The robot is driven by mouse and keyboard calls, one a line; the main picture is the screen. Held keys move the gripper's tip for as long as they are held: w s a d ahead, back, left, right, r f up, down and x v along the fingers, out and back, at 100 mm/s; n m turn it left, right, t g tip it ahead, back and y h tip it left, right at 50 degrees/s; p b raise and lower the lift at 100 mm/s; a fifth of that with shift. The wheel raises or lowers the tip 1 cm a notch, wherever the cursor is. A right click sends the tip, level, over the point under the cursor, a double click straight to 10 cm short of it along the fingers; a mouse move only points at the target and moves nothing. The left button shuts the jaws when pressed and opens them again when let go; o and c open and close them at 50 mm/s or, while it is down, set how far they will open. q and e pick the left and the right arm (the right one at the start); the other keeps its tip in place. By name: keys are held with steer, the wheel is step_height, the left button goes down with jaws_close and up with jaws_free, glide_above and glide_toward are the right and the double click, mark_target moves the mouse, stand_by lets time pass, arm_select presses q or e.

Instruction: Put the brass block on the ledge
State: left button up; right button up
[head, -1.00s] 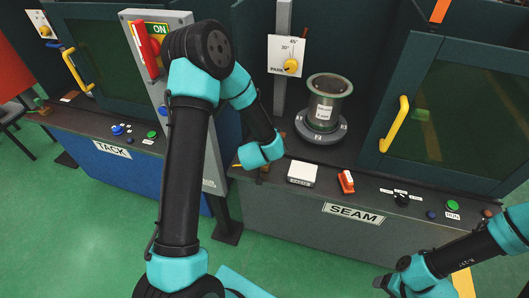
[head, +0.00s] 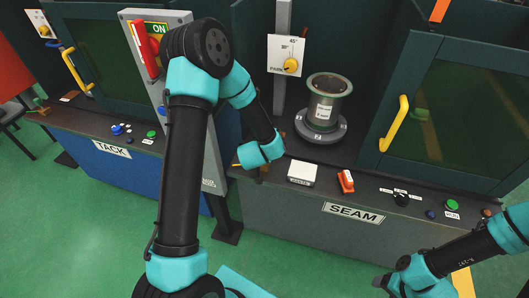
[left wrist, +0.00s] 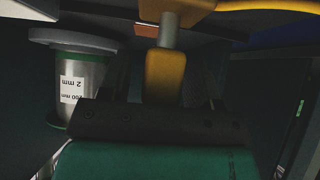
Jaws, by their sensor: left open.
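A brass-coloured block (left wrist: 165,76) on a grey rod shows in the left wrist view, hanging from a wider brass-coloured part. My left gripper (left wrist: 163,97) is open, with dark fingers on either side of the block; contact cannot be made out. In the head view my left wrist covers the gripper at the left end of the SEAM machine's dark ledge (head: 330,157). A brownish piece (head: 264,174) peeks out below that wrist. My right gripper (head: 382,282) is low at the right, away from the machine, its fingers too small to read.
A flanged cylinder (head: 327,103) stands on a round base on the ledge; it also shows upside down in the left wrist view (left wrist: 78,88). A white box (head: 302,173), a red switch (head: 346,181) and knobs line the front. A yellow door handle (head: 394,124) juts out right.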

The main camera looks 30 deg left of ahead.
arm_select(q)
steer(key=v, duration=1.1)
steer(key=shift+s+r, duration=0.25)
steer(key=s+d+f+g+h, duration=0.3)
steer(key=s+d+f+g, duration=0.1)
steer(key=f, duration=0.6)
steer(key=s+d+f+g+h, duration=0.3)
steer(key=s+d+f, duration=0.3)
steer(key=s+f, duration=0.3)
steer(key=shift+s+f+m+g, duration=0.15)
steer(key=shift+f+m+g, duration=0.25)
steer(key=shift+f+g, duration=0.4)
steer(key=shift+d, duration=0.1)
